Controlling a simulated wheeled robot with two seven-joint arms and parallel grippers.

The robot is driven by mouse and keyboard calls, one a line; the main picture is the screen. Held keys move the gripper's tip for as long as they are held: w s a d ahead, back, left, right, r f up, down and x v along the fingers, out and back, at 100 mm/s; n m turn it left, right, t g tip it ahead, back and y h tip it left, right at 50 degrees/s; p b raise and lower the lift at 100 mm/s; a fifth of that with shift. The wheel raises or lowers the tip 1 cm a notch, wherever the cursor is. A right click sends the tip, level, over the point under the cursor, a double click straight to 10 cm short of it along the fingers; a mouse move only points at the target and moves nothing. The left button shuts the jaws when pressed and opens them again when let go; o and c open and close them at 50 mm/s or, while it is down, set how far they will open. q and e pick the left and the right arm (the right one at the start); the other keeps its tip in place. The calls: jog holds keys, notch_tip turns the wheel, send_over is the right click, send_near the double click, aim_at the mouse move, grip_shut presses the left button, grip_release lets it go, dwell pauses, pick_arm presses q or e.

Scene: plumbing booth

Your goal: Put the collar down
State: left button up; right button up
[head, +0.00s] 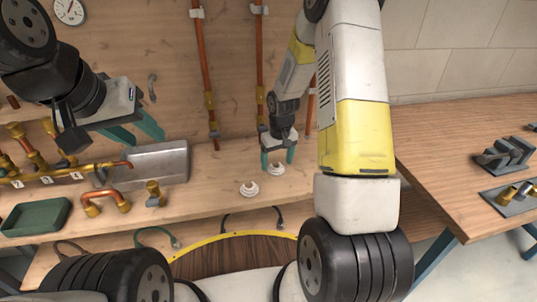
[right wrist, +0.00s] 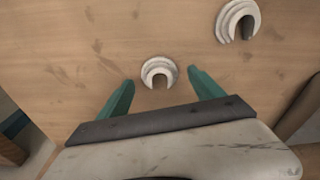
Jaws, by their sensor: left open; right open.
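Two white stepped ring collars sit on the wooden bench. One collar (head: 276,168) lies between and just beyond the fingertips of my right gripper (head: 278,160). In the right wrist view this collar (right wrist: 158,73) shows between the two teal fingertips of the gripper (right wrist: 160,80), with a gap on each side. The fingers are open and hold nothing. The other collar (head: 249,189) is nearer to me in the head view; it also shows in the right wrist view (right wrist: 238,21). My left gripper (head: 138,132) is open and empty, near the grey metal basin.
Copper pipes (head: 259,70) run down the back board behind the right gripper. At left are the grey basin (head: 165,165), a green tray (head: 38,217), a brass-fitted manifold (head: 60,174) and loose copper fittings (head: 105,202). A side table (head: 460,170) stands at right. Bench around the collars is clear.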

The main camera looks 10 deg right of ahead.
jog(key=shift+w+f, duration=0.15)
jog(key=shift+f, duration=0.75)
jog(key=shift+c, duration=0.5)
jog(key=c, duration=1.4)
jog(key=shift+r, duration=0.1)
jog(key=shift+c, duration=0.2)
